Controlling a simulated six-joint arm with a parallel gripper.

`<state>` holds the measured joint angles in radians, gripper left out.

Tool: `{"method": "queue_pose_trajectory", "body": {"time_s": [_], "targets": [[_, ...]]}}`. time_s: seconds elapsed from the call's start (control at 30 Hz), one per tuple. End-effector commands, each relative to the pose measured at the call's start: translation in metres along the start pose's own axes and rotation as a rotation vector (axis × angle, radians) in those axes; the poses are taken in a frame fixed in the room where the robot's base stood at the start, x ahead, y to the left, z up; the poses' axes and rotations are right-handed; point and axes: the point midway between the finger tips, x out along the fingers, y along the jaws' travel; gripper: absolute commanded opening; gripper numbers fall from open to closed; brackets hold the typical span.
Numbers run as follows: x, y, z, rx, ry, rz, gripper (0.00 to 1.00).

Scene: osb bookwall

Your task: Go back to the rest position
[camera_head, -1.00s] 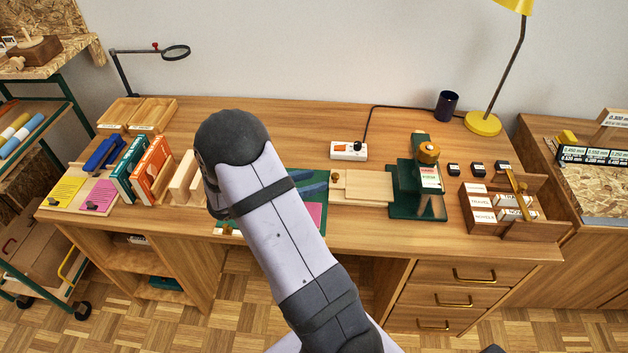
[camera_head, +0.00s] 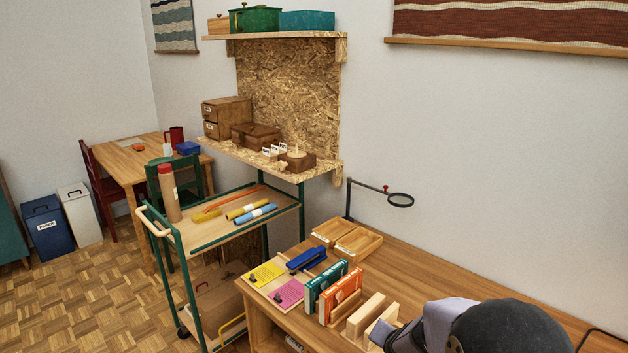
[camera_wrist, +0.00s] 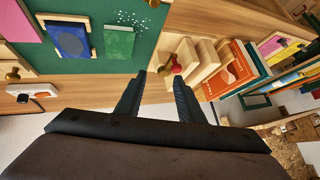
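My gripper (camera_wrist: 158,90) shows in the wrist view with its two dark fingers apart. I see nothing held between them; the desk and a small red knob on a wooden piece show beyond the gap. In the head view my arm is at the bottom right, over the wooden desk (camera_head: 428,278), and mostly cut off by the picture's edge. The fingers are not clearly seen there.
Near the arm stand wooden dividers (camera_head: 365,313), an orange book (camera_head: 341,293) and a green book (camera_head: 326,281). A magnifier (camera_head: 400,200) rises behind. A green trolley (camera_head: 217,243) stands left. In the wrist view, a green board (camera_wrist: 100,35) lies beside the fingers.

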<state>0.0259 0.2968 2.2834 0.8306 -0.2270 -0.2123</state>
Motion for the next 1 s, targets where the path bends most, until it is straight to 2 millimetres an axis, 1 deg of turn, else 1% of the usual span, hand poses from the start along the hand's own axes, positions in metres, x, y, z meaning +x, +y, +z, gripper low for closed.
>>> {"method": "queue_pose_trajectory", "body": {"time_s": [0.03,0.07,0.1,0.17,0.2,0.27,0.3,0.4,0.5,0.6,0.7,0.87,1.0], "targets": [[-0.022,-0.012,0.013,-0.063,-0.074,-0.048,0.35],[-0.033,-0.016,0.026,-0.104,-0.126,-0.071,0.35],[-0.048,-0.019,0.043,-0.161,-0.194,-0.094,0.35],[-0.072,-0.016,0.067,-0.246,-0.294,-0.113,0.35],[-0.088,-0.011,0.082,-0.302,-0.358,-0.116,0.35],[-0.111,0.002,0.102,-0.382,-0.447,-0.107,0.35],[-0.125,0.012,0.112,-0.430,-0.500,-0.095,0.35],[-0.155,0.039,0.132,-0.533,-0.608,-0.049,0.35],[-0.177,0.062,0.142,-0.604,-0.682,-0.001,0.35],[-0.189,0.077,0.147,-0.647,-0.723,0.033,0.35],[-0.195,0.085,0.149,-0.665,-0.741,0.050,0.35],[-0.196,0.086,0.150,-0.668,-0.746,0.053,0.35],[-0.192,0.087,0.152,-0.667,-0.745,0.053,0.35]]}}
